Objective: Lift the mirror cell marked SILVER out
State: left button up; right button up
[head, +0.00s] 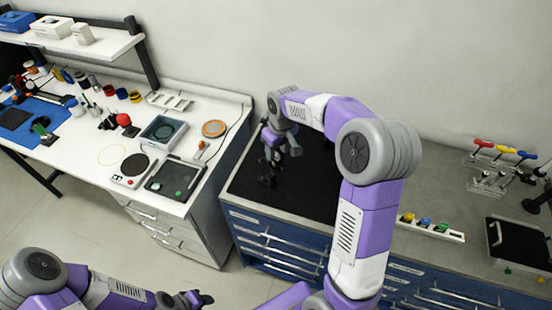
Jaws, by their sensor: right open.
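My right gripper (281,154) is open and points down over the black mat (318,185) on the grey-topped blue bench. A small dark fixture (267,179) stands on the mat just below and left of the fingers. It is dark on dark, so its shape is unclear, and I cannot tell whether the fingers touch it. No SILVER marking is readable, and I cannot pick out the mirror cell. My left gripper (196,298) is low at the bottom edge, away from both benches; its opening is too small to judge.
The white bench at left holds a grey-blue box (163,132), a round-topped scale (133,168), a black tray (176,179) and several small parts. At right are colour-handled tools (505,149), a white strip with coloured blocks (432,227) and another black tray (520,250).

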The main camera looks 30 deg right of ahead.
jog(key=shift+s+f, duration=0.15)
jog(key=shift+f, duration=0.05)
jog(key=shift+c, duration=0.7)
grip_shut()
